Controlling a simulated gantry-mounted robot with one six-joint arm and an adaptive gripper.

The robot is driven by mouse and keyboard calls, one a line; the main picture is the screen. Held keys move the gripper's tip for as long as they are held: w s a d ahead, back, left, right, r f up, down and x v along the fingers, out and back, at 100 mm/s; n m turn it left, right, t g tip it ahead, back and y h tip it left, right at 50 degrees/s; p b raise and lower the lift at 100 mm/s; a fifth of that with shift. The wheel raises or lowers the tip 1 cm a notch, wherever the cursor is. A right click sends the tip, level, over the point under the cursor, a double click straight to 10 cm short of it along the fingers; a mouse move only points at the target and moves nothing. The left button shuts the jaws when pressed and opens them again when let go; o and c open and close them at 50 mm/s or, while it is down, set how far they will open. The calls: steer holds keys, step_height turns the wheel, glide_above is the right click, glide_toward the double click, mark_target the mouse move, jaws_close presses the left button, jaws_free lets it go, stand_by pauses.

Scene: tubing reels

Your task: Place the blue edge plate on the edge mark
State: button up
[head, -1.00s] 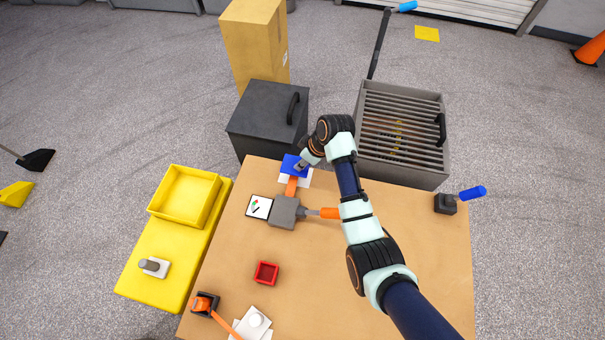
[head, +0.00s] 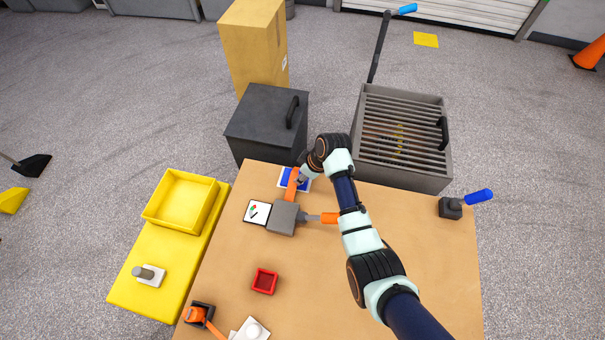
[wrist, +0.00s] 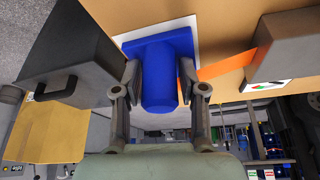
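The blue edge plate (head: 302,185) is at the far edge of the table, within the outline of the white edge mark (head: 281,186). In the wrist view the plate (wrist: 154,45) has a thick blue cylindrical handle, and white mark (wrist: 196,36) shows along its borders. My gripper (wrist: 160,84) has a finger on each side of the handle, both apparently touching it. In the head view my gripper (head: 303,177) is over the plate and partly hides it. I cannot tell whether the plate rests fully on the mark.
A grey block tool (head: 285,218) with orange parts lies just in front of the plate, its orange strip close by. A dark lidded box (head: 265,125) and a grated bin (head: 400,140) stand beyond the table edge.

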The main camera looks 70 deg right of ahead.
steer(key=shift+o, duration=0.6)
steer(key=shift+r, duration=0.4)
steer(key=p+v, duration=0.5)
steer(key=v, duration=0.6)
steer(key=shift+s+r+p, duration=0.15)
steer(key=shift+r+p, duration=0.1)
steer(key=shift+p, duration=0.1)
